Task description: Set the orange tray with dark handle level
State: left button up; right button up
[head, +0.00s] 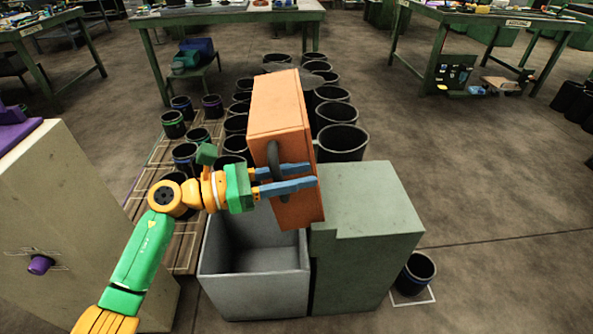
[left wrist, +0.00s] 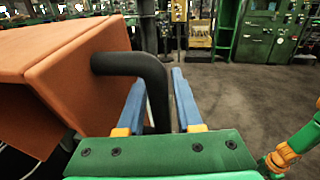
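The orange tray (head: 279,102) is tilted steeply, almost on end, above an open grey bin and beside a grey-green block. Its lower end overlaps the bin's back right and the block's left edge; I cannot tell if it touches either. Its dark handle (head: 273,158) is on the side facing me. In the left wrist view the dark handle (left wrist: 158,88) fills most of the space between the fingers, next to the orange tray (left wrist: 60,65). My right gripper is not in view.
The open grey bin (head: 255,285) stands below the tray, and the grey-green block (head: 368,225) stands at its right. Several dark pots (head: 342,140) stand behind. A pale cabinet (head: 70,225) is at the left. The floor at the right is mostly clear, with one pot (head: 415,272) by the block.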

pick_arm(q)
grip_shut()
dwell(1.4)
